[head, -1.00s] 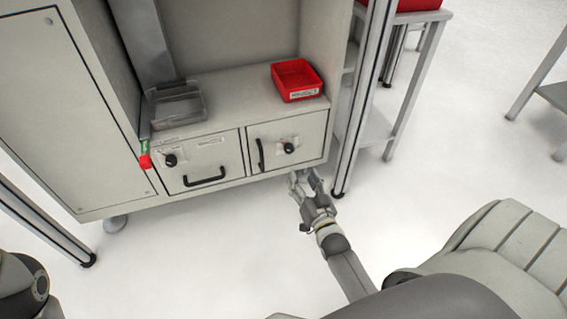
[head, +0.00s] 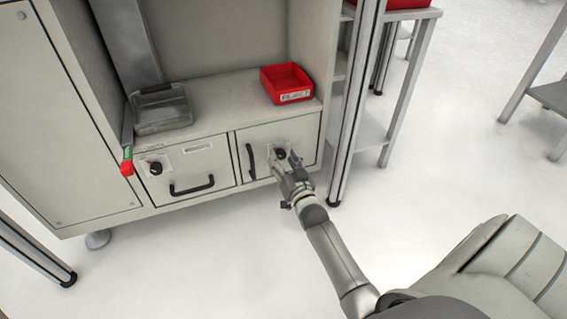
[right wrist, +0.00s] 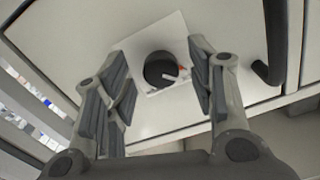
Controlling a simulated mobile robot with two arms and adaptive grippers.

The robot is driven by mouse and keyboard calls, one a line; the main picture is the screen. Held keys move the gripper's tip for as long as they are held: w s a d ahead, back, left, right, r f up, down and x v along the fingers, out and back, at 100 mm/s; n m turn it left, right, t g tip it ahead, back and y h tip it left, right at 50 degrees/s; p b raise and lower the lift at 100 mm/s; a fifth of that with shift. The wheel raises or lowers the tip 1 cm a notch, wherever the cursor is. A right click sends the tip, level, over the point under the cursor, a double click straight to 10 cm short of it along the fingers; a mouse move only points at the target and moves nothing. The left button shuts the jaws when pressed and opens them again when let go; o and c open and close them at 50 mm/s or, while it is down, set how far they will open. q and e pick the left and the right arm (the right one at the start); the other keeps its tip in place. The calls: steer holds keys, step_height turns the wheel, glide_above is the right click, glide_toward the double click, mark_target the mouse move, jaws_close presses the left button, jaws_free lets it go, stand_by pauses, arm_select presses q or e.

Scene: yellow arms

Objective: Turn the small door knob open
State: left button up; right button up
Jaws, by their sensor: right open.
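The small door (head: 301,143) is the right one of two low doors in the grey cabinet. It carries a round black knob (head: 280,154) on a light square plate, and a vertical black handle (head: 251,161) to the knob's left. My right gripper (head: 287,163) is open in front of this knob and partly covers the door. In the right wrist view the knob (right wrist: 160,70), with a pale pointer mark, sits between the spread fingers of my right gripper (right wrist: 162,82). Gaps show on both sides of the knob. My left gripper is out of view.
The left door (head: 185,172) has its own black knob (head: 154,168) and a horizontal handle (head: 192,188). A red bin (head: 287,83) and a grey tray (head: 161,109) stand on the shelf above. A metal post (head: 347,140) rises close right of the small door.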

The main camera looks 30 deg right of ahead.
steer(key=shift+w, duration=0.1)
steer(key=c, duration=1)
